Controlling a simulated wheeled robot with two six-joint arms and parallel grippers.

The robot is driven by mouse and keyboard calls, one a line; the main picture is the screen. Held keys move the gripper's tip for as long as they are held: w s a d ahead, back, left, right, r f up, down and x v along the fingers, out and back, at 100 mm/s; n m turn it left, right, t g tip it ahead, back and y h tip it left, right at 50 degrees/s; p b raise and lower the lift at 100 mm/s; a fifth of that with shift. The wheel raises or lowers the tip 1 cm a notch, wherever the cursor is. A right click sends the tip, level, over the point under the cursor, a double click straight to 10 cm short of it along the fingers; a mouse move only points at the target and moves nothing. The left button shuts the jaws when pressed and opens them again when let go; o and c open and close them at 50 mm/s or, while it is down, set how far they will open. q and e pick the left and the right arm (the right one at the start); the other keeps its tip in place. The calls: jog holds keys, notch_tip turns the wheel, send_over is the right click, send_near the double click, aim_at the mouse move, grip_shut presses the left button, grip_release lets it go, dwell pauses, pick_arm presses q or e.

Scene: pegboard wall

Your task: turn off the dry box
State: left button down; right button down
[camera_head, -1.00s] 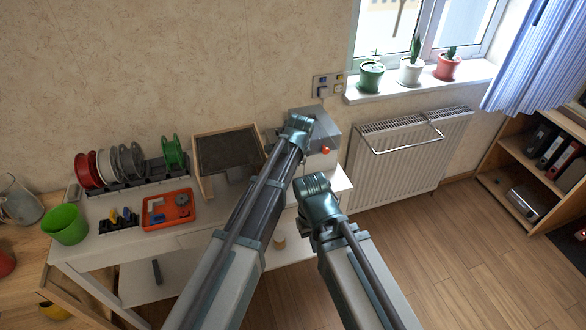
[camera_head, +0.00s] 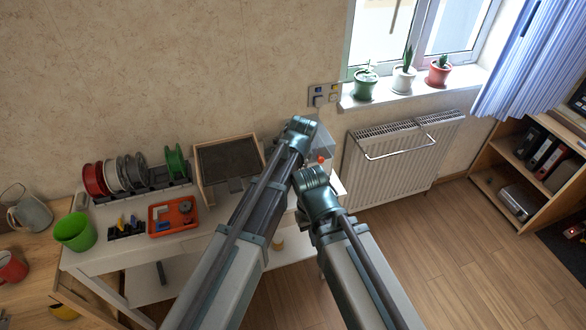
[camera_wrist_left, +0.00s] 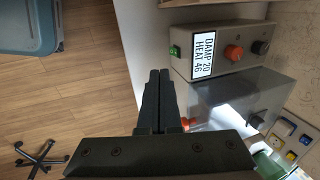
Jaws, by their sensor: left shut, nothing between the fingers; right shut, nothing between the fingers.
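In the left wrist view a grey unit (camera_wrist_left: 222,28) has a white display (camera_wrist_left: 203,54) reading "DAMP 20 HEAT 46", a green switch (camera_wrist_left: 174,52), an orange knob and a black knob. Beside it is a box with a see-through cover (camera_wrist_left: 240,95) and its own orange knob (camera_wrist_left: 189,124). I cannot tell for sure which is the dry box. My arms hide most of the units there.
A wooden-framed tray (camera_head: 228,160), spools (camera_head: 130,172), an orange tray (camera_head: 174,215) and a green cup (camera_head: 75,232) stand to the left. Wall sockets (camera_head: 323,95) are behind the boxes. A radiator (camera_head: 400,165) is on the right, with open floor before it.

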notch_tip(320, 180, up, 4)
jog(key=p, duration=0.3)
jog(key=shift+r, duration=0.1)
